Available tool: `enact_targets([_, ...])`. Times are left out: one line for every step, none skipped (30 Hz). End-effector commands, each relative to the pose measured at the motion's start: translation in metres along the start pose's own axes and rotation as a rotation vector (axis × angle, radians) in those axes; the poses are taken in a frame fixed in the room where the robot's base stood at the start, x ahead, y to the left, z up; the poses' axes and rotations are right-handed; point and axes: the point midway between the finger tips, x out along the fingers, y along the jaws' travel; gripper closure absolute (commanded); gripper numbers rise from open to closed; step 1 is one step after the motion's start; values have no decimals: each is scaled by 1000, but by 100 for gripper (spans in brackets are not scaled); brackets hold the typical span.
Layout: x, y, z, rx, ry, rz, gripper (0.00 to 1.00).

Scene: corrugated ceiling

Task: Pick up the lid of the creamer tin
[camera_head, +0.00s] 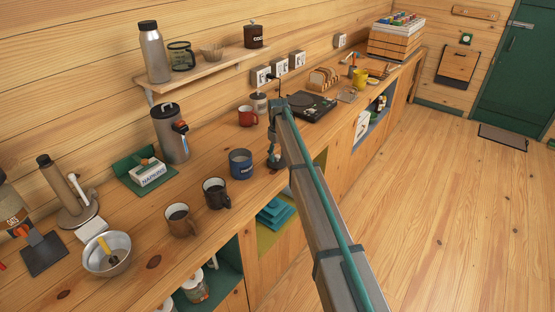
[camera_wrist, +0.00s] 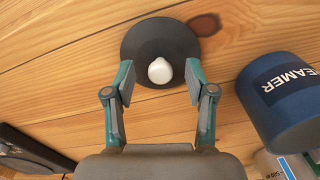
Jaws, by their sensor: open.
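The lid (camera_wrist: 140,48) is a dark round disc with a white knob (camera_wrist: 159,70) in its middle. In the wrist view it lies on the wooden counter. My gripper (camera_wrist: 158,78) is open, with one finger on each side of the knob and gaps between the fingers and the knob. The blue creamer tin (camera_wrist: 290,100) stands to the right of my gripper in the wrist view. In the head view the tin (camera_head: 241,165) stands left of my gripper (camera_head: 275,163), and I cannot clearly make out the lid there.
A dark flat device (camera_head: 310,106) lies farther along the counter. A napkin holder (camera_head: 148,173) and a metal bowl (camera_head: 106,252) are to the left. Open shelves lie below the counter's front edge.

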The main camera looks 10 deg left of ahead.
Motion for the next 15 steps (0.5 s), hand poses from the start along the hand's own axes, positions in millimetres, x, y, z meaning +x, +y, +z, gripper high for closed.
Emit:
enact_targets([4, 0, 0, 0, -1, 0, 45])
enact_targets([8, 0, 0, 0, 0, 0, 45])
enact_targets([11, 0, 0, 0, 0, 0, 45])
enact_targets([13, 0, 0, 0, 0, 0, 45])
enact_targets([14, 0, 0, 0, 0, 0, 45])
enact_targets([15, 0, -1, 0, 0, 0, 45])
enact_targets([15, 0, -1, 0, 1, 0, 45])
enact_targets([15, 0, -1, 0, 1, 0, 45])
enact_targets([15, 0, -1, 0, 1, 0, 45])
enact_targets([15, 0, -1, 0, 1, 0, 45])
enact_targets([15, 0, -1, 0, 1, 0, 46])
enact_targets([15, 0, -1, 0, 1, 0, 53])
enact_targets([15, 0, -1, 0, 1, 0, 58])
enact_targets([15, 0, -1, 0, 1, 0, 63])
enact_targets([15, 0, -1, 0, 1, 0, 70])
